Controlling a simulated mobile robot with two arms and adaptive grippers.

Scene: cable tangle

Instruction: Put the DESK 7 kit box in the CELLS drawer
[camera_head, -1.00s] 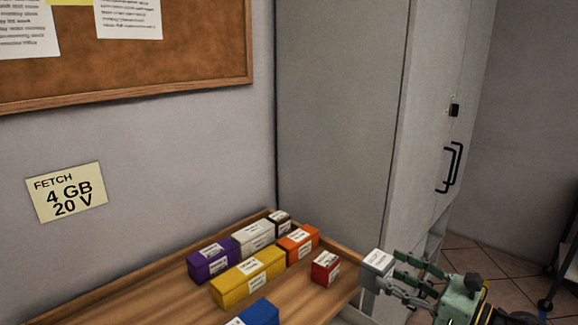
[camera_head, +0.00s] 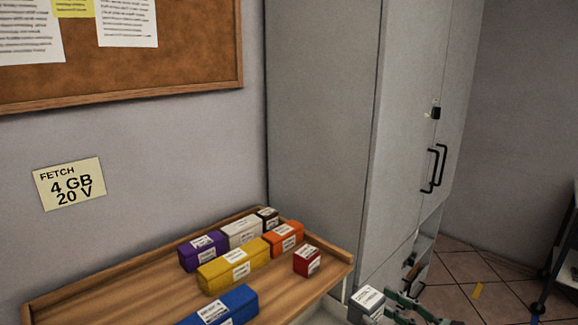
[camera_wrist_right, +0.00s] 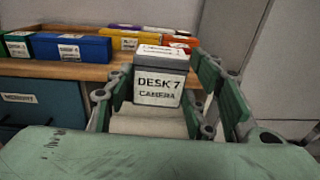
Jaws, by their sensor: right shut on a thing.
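The DESK 7 kit box (camera_head: 367,302) is a small dark grey box with white labels. In the right wrist view it shows upright, its label (camera_wrist_right: 158,90) reading "DESK 7 CAMERA". My right gripper (camera_head: 388,310) is shut on it, a finger on each side, just off the right end of the wooden bench top. No drawer marked CELLS can be made out. A blue drawer front (camera_wrist_right: 30,110) with a small, hard-to-read label shows under the bench in the wrist view. My left gripper is not in view.
Several coloured boxes, including a yellow one (camera_head: 233,265), a blue one (camera_head: 220,306) and a red one (camera_head: 307,261), lie on the rimmed bench top (camera_head: 120,290). A tall grey cabinet (camera_head: 320,130) with black handles stands behind. Tiled floor (camera_head: 490,270) is open at right.

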